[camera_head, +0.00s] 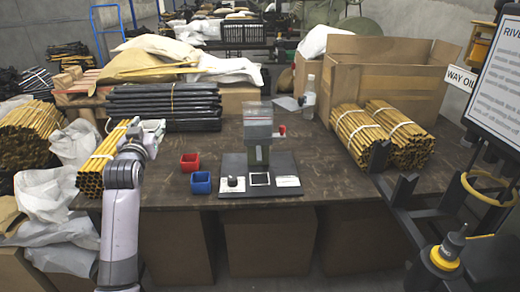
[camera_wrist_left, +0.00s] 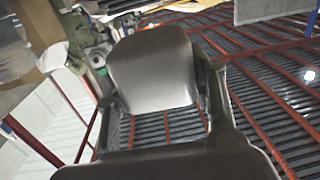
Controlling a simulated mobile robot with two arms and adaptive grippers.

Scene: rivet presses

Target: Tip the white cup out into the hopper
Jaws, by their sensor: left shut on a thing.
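My left gripper (camera_head: 150,130) is at the left of the table, beside the yellow tubes, shut on the white cup (camera_head: 157,124). The cup is small and pale in the head view and partly hidden by the wrist, so its contents and exact tilt cannot be told. My right gripper is not in view.
A red bin (camera_head: 190,162) and a blue bin (camera_head: 201,183) stand between my left arm and the press. Black tubes (camera_head: 165,105) are stacked behind the gripper. A bottle (camera_head: 309,98), yellow tube bundles (camera_head: 358,135) and a cardboard box (camera_head: 390,75) are to the right.

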